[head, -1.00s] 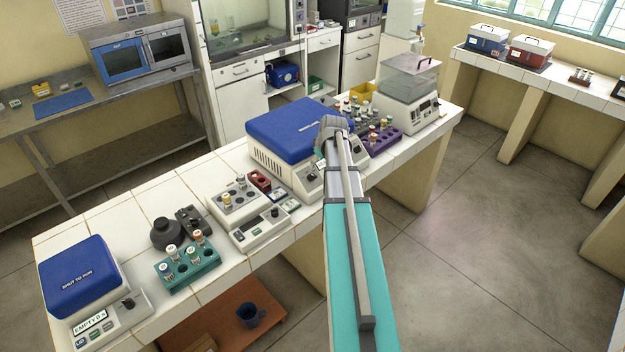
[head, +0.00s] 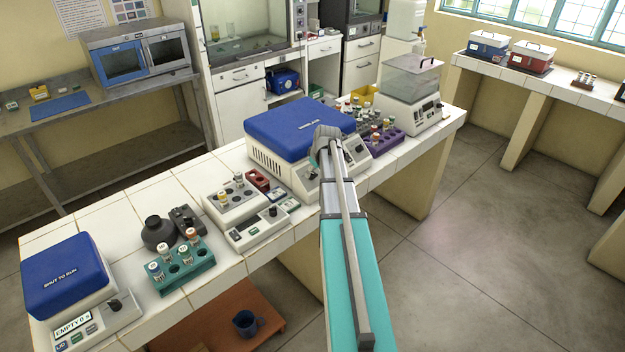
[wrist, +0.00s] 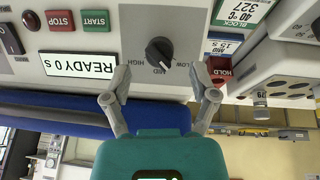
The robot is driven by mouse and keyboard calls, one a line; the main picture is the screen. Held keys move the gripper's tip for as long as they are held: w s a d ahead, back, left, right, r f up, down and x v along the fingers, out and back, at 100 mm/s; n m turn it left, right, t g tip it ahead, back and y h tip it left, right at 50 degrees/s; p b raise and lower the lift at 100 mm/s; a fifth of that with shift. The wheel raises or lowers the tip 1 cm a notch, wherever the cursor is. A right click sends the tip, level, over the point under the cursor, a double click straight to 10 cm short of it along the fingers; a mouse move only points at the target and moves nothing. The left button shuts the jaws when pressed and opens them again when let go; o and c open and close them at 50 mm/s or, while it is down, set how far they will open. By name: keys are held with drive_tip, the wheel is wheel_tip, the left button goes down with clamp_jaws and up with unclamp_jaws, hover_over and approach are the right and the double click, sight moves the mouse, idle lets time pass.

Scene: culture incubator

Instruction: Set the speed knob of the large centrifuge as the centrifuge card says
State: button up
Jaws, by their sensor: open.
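The large centrifuge (head: 262,152), with its blue lid shut, stands mid-bench in the head view. In the wrist view its front panel shows the dark speed knob (wrist: 158,53), with LOW, MID and HIGH around it. The knob's mark seems to lie toward MID. The display (wrist: 80,64) reads READY 0 s. My gripper (wrist: 161,72) is open and empty, its fingertips on either side of the knob and apart from it. In the head view my arm hides most of the gripper. Small cards, green-headed (wrist: 240,12) and blue-headed (wrist: 224,45), are in the wrist view; which is the centrifuge card is unclear.
A purple tube rack (head: 388,143) stands right of the centrifuge; a small centrifuge (head: 65,275) is at far left.

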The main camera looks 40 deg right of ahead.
sight(312, 175)
drive_tip(key=shift+b+x, duration=1)
drive_tip(key=shift+x, duration=0.35)
clamp_jaws()
